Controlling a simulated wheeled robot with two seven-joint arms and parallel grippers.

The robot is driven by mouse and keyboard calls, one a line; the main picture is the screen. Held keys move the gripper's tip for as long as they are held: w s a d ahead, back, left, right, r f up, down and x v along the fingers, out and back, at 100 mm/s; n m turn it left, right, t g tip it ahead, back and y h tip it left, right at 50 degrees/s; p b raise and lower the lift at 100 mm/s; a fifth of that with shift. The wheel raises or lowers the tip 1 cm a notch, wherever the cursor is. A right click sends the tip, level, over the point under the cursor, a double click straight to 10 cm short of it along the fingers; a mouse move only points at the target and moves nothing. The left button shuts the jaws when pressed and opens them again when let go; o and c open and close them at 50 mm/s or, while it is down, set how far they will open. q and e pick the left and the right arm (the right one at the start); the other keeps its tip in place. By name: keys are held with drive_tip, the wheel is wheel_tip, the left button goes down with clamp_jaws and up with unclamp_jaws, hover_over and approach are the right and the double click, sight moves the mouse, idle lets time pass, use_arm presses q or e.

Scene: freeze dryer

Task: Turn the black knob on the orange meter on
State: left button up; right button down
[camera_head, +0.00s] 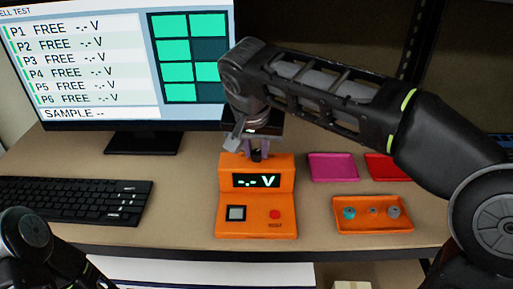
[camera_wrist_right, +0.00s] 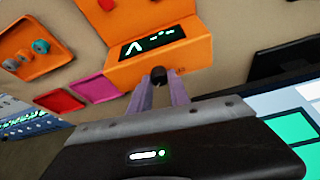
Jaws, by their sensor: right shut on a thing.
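The orange meter (camera_head: 284,202) stands on the table in the middle of the head view. Its display (camera_head: 256,181) is lit and reads "-.- V". My right gripper (camera_head: 258,151) reaches down behind the meter's top edge. In the right wrist view the black knob (camera_wrist_right: 158,74) sits at the meter's edge between the two pale fingertips of this gripper (camera_wrist_right: 160,82). The gripper is shut on the knob. The knob's marking is too small to read. Part of my left arm shows at the lower left, but its gripper is out of view.
A monitor (camera_head: 80,75) and a keyboard (camera_head: 75,200) are on the left. A magenta tray (camera_head: 333,167), a red tray (camera_head: 384,168) and an orange tray (camera_head: 372,227) with small coloured pieces lie to the meter's right. Bare table lies between keyboard and meter.

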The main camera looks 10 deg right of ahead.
drive_tip(key=c, duration=1.2)
unclamp_jaws()
drive_tip(key=shift+c, duration=0.2)
drive_tip(key=shift+r, duration=0.15)
drive_tip(key=shift+s+a+r, duration=0.1)
drive_tip(key=shift+r, duration=0.15)
drive_tip(key=d+p+v, duration=0.1)
drive_tip(key=p+v, duration=0.2)
drive_tip(key=v, duration=0.4)
drive_tip(key=shift+a, duration=0.4)
